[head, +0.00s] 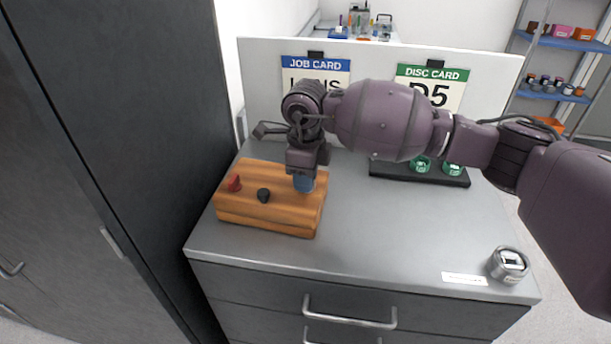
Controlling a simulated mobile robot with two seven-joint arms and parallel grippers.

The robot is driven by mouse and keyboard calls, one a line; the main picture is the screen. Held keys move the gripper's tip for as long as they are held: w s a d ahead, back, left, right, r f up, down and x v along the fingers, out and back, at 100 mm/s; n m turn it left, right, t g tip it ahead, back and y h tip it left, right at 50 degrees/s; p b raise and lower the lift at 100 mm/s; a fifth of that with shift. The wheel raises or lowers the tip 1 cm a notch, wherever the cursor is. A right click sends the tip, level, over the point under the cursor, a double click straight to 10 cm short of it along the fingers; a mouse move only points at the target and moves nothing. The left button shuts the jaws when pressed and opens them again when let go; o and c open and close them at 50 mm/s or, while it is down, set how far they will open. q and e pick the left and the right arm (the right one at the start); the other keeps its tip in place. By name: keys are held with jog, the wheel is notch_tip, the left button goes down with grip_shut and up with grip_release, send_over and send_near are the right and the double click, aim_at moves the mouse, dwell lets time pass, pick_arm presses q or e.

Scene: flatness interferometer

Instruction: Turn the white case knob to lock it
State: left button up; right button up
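My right gripper (306,166) points down over the right end of a wooden block (265,220). Directly below it is a blue piece (303,184), partly covered by the gripper. I cannot tell whether the fingers touch or grip it. A red knob (234,183) and a black knob (263,195) stand on the block to the left. I cannot make out a white case knob. A small round grey-and-white device (508,265) sits at the counter's front right corner, far from the gripper. My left gripper is not in view.
The grey counter (400,230) is clear in the middle. A black tray (385,171) with green-marked discs lies at the back, partly behind my arm. A job card (316,64) and a disc card (432,75) hang on the white panel. A tall dark cabinet (110,130) stands left.

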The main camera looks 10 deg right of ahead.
grip_shut()
